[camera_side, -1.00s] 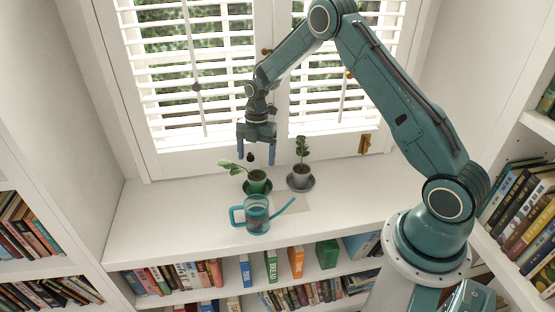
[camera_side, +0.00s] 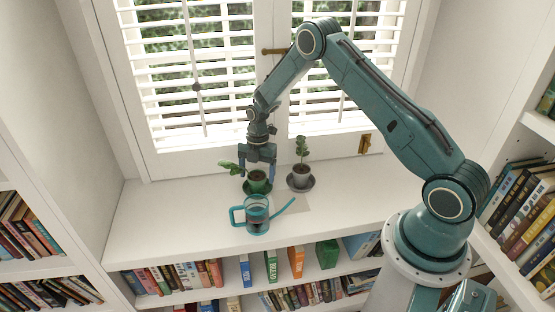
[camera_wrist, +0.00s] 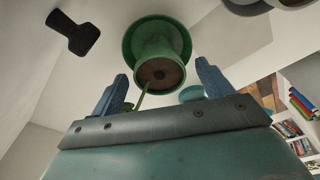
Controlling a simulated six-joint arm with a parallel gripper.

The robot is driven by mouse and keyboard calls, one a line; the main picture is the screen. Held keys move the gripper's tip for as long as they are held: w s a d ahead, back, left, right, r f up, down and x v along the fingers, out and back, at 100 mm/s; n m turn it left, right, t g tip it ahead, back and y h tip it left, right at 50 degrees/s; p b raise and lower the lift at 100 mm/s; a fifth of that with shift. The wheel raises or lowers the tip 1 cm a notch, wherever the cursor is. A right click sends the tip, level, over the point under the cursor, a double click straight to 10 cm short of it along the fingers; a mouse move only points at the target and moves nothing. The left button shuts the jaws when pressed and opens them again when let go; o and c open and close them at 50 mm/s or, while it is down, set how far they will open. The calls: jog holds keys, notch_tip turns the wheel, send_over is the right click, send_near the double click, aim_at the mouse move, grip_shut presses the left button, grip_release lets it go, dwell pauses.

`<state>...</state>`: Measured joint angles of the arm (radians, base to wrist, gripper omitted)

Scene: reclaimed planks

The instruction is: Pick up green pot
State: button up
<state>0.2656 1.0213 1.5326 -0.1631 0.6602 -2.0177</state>
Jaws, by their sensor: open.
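The green pot (camera_side: 257,187) stands on its green saucer on the white sill, with brown soil and a leafy stem (camera_side: 231,168) leaning left. In the wrist view the green pot (camera_wrist: 153,40) is near the top centre, beyond the fingertips. My gripper (camera_side: 258,178) is open and points down over the pot. In the side view its two blue fingers appear on either side of the pot's rim; whether they touch it I cannot tell. My gripper also shows in the wrist view (camera_wrist: 161,68), with nothing held between its fingers.
A grey pot (camera_side: 301,171) with a plant stands on a dark saucer just right of the green pot. A teal watering can (camera_side: 257,214) stands close in front. The shuttered window (camera_side: 195,80) is behind. The sill's left part is clear.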

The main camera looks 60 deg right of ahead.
aim_at(257, 179)
jog(key=shift+a+f, duration=0.15)
jog(key=shift+f, duration=0.85)
jog(key=shift+c, duration=0.2)
jog(key=c, duration=1.3)
jog(key=shift+r, duration=0.15)
jog(key=shift+s+a+r, duration=0.1)
jog(key=shift+r, duration=0.3)
notch_tip(257, 179, up, 11)
jog(key=s+a, duration=1.4)
jog(key=shift+f, duration=0.3)
